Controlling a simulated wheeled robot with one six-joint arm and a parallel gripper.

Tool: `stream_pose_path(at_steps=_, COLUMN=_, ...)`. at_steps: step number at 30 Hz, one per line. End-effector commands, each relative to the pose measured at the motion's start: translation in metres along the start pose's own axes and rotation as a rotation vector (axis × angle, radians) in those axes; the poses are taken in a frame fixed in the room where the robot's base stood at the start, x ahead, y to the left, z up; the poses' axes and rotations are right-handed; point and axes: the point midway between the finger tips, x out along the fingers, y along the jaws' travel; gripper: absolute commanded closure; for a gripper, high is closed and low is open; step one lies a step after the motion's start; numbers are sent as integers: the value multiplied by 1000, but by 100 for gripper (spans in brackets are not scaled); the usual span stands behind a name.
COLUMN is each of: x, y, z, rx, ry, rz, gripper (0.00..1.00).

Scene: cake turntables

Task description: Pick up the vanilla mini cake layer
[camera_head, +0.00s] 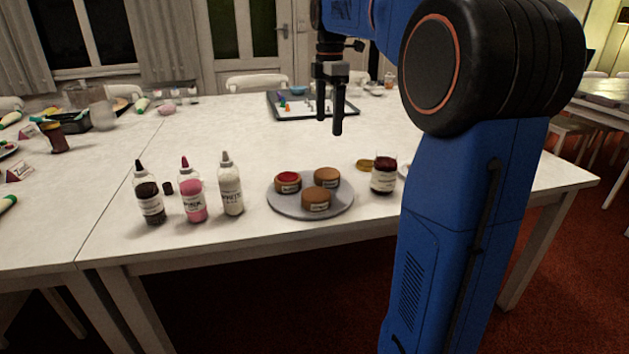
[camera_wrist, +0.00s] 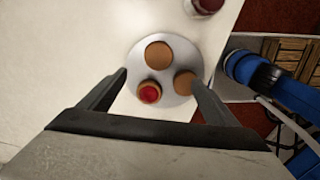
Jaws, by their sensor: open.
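Three small round cake layers sit on a grey round turntable (camera_head: 292,211) near the table's front edge. One has a red top (camera_head: 288,182); two are plain brown, one at the back right (camera_head: 327,178) and one in front (camera_head: 320,200). Their labels are too small to read, so I cannot tell which is vanilla. In the wrist view the red-topped layer (camera_wrist: 149,92) and the brown layers (camera_wrist: 158,54) (camera_wrist: 184,82) show from above on the turntable (camera_wrist: 136,62). My gripper (camera_head: 329,125) is open and empty, pointing down above the table, apart from the layers.
Three squeeze bottles, dark (camera_head: 150,202), pink (camera_head: 192,202) and white (camera_head: 231,192), stand left of the turntable. A dark jar (camera_head: 383,177) and a gold lid (camera_head: 365,165) are to its right. A tray (camera_head: 310,112) with small items lies farther back. The table middle is clear.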

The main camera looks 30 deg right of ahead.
Motion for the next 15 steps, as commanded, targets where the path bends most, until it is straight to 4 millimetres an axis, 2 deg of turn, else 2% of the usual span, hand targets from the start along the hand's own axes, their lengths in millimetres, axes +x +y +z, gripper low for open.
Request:
stream_pose_path(at_steps=4, x=0, y=9, z=6, rx=-39, ry=2, rz=-13, gripper=16)
stream_pose_path(at_steps=7, x=8, y=9, z=6, rx=-46, ry=2, rz=-14, gripper=16)
stream_pose_path(at_steps=15, x=54, y=8, z=6, rx=-44, ry=2, rz=-15, gripper=16)
